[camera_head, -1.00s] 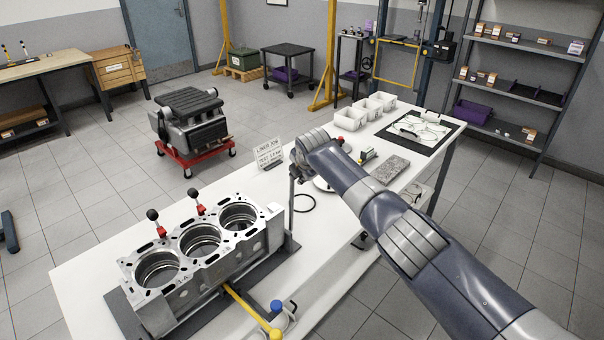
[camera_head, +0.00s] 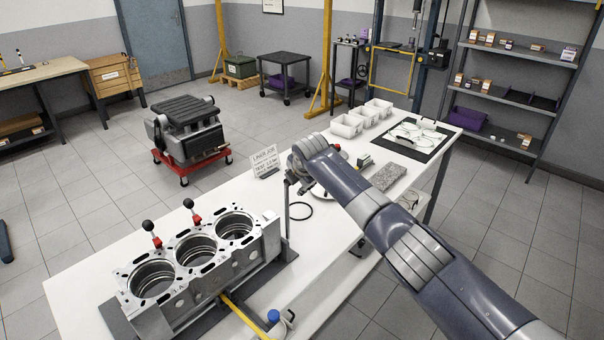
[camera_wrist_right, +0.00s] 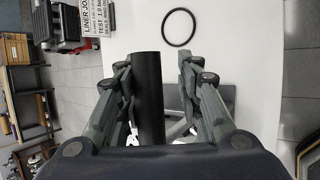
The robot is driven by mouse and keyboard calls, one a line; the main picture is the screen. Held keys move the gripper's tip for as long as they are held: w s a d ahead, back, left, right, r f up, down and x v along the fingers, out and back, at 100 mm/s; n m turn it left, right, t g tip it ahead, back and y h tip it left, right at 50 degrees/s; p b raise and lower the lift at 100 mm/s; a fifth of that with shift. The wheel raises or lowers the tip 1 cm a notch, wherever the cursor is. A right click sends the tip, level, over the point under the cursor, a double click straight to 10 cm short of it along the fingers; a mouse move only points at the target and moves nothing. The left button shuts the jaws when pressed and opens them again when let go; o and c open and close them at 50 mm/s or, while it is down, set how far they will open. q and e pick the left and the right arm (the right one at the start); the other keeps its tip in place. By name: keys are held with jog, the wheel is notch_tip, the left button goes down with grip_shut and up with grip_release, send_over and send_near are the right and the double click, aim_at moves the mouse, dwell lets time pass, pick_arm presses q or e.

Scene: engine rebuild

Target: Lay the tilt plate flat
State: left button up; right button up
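The three-bore engine block (camera_head: 195,262) stands on a dark plate (camera_head: 280,262), which I take to be the tilt plate, on the white bench. The block covers most of the plate; its exact tilt is hard to judge. My right gripper (camera_head: 293,182) is at the plate's far right end, pointing down. In the right wrist view its fingers (camera_wrist_right: 157,85) are apart, with a black round bar (camera_wrist_right: 149,95) between them, nearer the left finger. A gap shows right of the bar. A grey part (camera_wrist_right: 215,97) is partly hidden behind the right finger. My left gripper is not in view.
A yellow bar (camera_head: 243,314) and a blue-capped bottle (camera_head: 275,317) are in front of the block. A black ring (camera_head: 300,211) and a sign card (camera_head: 265,162) are near the gripper. White bins (camera_head: 347,126) and a grey slab (camera_head: 388,177) lie farther right.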

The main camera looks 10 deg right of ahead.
jog(key=v, duration=1)
jog(key=shift+a+f, duration=0.1)
jog(key=shift+f, duration=0.1)
